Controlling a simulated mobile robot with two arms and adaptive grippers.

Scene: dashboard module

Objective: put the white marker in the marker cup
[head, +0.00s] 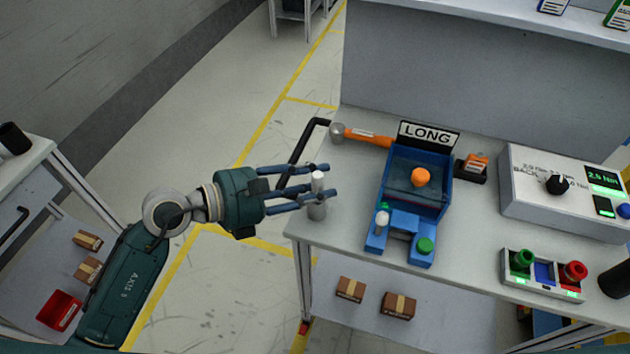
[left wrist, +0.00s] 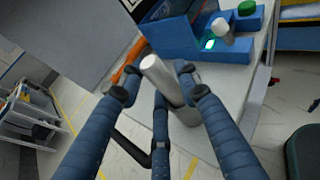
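In the left wrist view the cylinder (left wrist: 160,78) stands between the fingers, with gaps at the tips, so the gripper looks open. Whether its lower end rests on the bench is hard to see. A dark cylinder (head: 615,280) at the bench's right edge may be the marker cup; I cannot tell. My right gripper is not in view.
A blue fixture (head: 412,190) with an orange knob and a LONG sign stands right of my left gripper. A hammer (head: 365,136) lies behind. A tray of coloured buttons (head: 543,274) and a control box (head: 560,205) are farther right. Another dark cylinder (head: 13,138) is on the left table.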

